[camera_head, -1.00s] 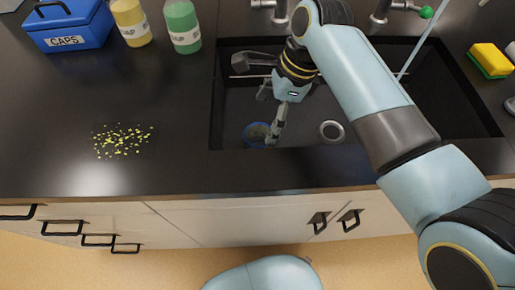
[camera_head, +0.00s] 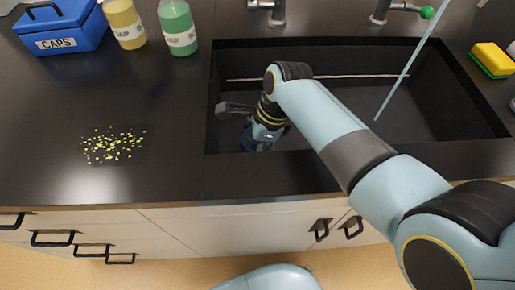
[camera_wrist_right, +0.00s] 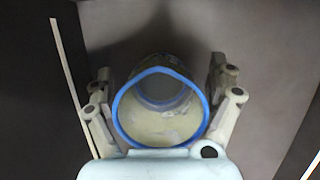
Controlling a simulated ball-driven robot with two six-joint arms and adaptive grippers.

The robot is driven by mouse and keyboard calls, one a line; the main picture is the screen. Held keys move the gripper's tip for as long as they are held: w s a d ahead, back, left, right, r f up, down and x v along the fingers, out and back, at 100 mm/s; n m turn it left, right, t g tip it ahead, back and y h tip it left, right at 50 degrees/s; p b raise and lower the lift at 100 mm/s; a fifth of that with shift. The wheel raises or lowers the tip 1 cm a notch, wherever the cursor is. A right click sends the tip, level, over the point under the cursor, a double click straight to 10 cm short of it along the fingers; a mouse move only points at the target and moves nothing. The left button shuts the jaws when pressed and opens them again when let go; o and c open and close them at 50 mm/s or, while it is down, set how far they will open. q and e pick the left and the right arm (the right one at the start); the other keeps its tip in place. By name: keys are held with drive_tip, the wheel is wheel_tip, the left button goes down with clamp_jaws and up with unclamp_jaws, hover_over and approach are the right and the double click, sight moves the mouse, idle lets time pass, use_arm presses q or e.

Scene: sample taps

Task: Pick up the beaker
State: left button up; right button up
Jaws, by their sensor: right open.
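The beaker has a blue rim and pale yellowish residue inside. In the right wrist view the beaker (camera_wrist_right: 155,122) is seen from above, its mouth toward the camera, between the two fingers of my right gripper (camera_wrist_right: 161,78). The fingers are open, one on each side, with gaps to the beaker's wall. My left gripper is not in view.
The dark sink (camera_head: 440,125) has raised walls around my gripper. A thin pale blue rod (camera_head: 408,70) slants into it. Taps (camera_head: 277,12) stand behind. A blue CAPS box (camera_head: 62,28), two soap bottles (camera_head: 179,27), yellow crumbs (camera_head: 113,146) and a sponge (camera_head: 491,58) are on the counter.

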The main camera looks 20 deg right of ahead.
drive_tip(key=shift+c, duration=0.5)
drive_tip(key=c, duration=0.9)
drive_tip(key=shift+r, duration=0.1)
drive_tip(key=shift+c, duration=0.2)
